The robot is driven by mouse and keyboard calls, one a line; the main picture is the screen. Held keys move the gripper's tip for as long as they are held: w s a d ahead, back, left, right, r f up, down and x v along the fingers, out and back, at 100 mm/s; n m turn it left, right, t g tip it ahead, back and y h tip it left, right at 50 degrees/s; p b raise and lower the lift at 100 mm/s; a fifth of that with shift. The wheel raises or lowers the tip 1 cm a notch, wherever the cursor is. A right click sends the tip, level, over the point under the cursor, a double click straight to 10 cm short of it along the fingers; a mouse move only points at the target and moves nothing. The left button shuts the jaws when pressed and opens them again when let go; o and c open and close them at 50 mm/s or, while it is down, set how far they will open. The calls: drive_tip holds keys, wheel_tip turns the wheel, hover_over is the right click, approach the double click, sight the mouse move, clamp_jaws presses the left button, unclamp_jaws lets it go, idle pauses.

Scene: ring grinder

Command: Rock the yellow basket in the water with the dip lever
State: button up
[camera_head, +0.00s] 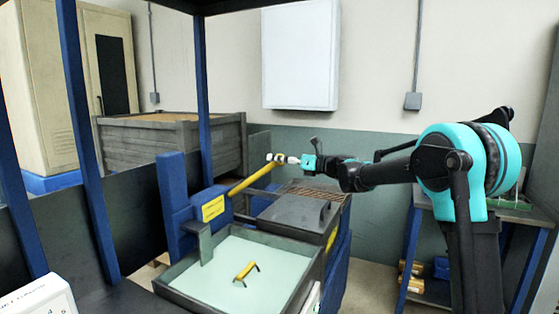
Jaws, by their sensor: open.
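The dip lever (252,178) is a yellow bar that slants up to the right from a blue housing by the tank. My gripper (284,159) is open at the lever's upper end, with its fingertips at the dark knob. Whether the fingers touch the knob or sit around it is too small to tell. The water tank (309,279) is a dark, shallow, open box filled with pale green water (221,267). In it a small yellow piece with dark ends (246,271) shows at the water, likely the yellow basket's handle; the rest of the basket is hidden.
A dark lidded box (290,216) and a brown grate (318,191) stand just behind the tank, below my forearm. Blue posts (83,150) rise at the left. A wooden crate (170,145) stands behind. A blue-legged workbench (409,243) is at the right.

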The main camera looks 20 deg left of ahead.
drive_tip(key=shift+c, duration=0.4)
clamp_jaws()
drive_tip(key=d+f+y, duration=0.2)
drive_tip(key=d+f, duration=0.3)
drive_tip(key=f, duration=0.5)
drive_tip(key=shift+s+d+f+y, duration=0.25)
drive_tip(key=shift+s+y, duration=0.1)
drive_tip(key=shift+y, duration=0.05)
drive_tip(key=shift+o, duration=0.4)
unclamp_jaws()
drive_tip(key=shift+r, duration=0.1)
drive_tip(key=v, duration=1.2)
drive_tip(key=shift+s, duration=0.15)
